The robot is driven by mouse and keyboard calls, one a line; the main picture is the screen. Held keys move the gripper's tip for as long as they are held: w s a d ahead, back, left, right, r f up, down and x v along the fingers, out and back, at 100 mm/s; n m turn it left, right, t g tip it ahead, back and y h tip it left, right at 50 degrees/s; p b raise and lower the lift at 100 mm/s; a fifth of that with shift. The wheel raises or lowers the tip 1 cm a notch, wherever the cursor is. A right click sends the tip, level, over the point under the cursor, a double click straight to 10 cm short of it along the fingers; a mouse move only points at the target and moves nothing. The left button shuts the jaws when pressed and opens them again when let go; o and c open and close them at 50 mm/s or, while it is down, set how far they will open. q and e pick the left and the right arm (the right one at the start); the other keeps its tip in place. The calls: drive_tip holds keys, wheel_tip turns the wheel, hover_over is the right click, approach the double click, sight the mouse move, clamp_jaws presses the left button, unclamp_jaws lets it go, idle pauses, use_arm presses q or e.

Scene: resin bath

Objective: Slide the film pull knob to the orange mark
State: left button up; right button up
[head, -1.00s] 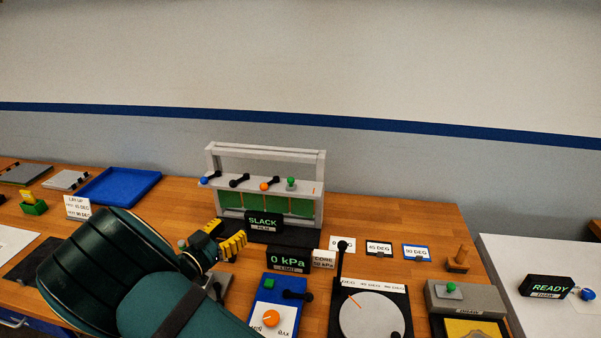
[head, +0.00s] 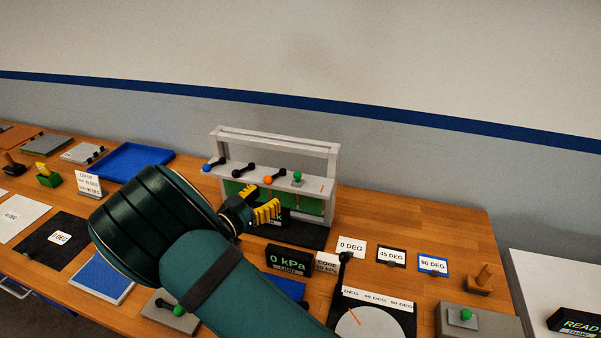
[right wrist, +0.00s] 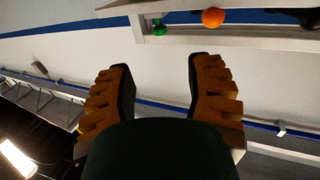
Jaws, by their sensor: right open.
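The white film frame (head: 331,165) stands at the back of the bench. On its shelf, a green knob (head: 298,176) sits right of an orange ball-ended handle (head: 270,178); the green one appears to be the film pull knob. A thin orange mark (head: 321,186) is on the shelf to its right, with a gap between them. My right gripper (head: 265,202), with yellow fingers, is open and empty in front of the frame, below and left of the green knob. In the right wrist view, the green knob (right wrist: 159,27) is beyond the open fingers (right wrist: 160,88), not between them.
Black and blue-ended handles (head: 207,167) line the shelf's left part. My gripper partly covers the film display. A 0 kPa display (head: 288,260) and angle cards (head: 391,257) stand in front and to the right. A dial plate (head: 365,324) with a tall black lever is nearer.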

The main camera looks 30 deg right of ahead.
sight(295, 176)
drive_tip(key=x, duration=1.3)
drive_tip(key=shift+p, duration=0.35)
drive_tip(key=shift+a, duration=0.1)
clamp_jaws()
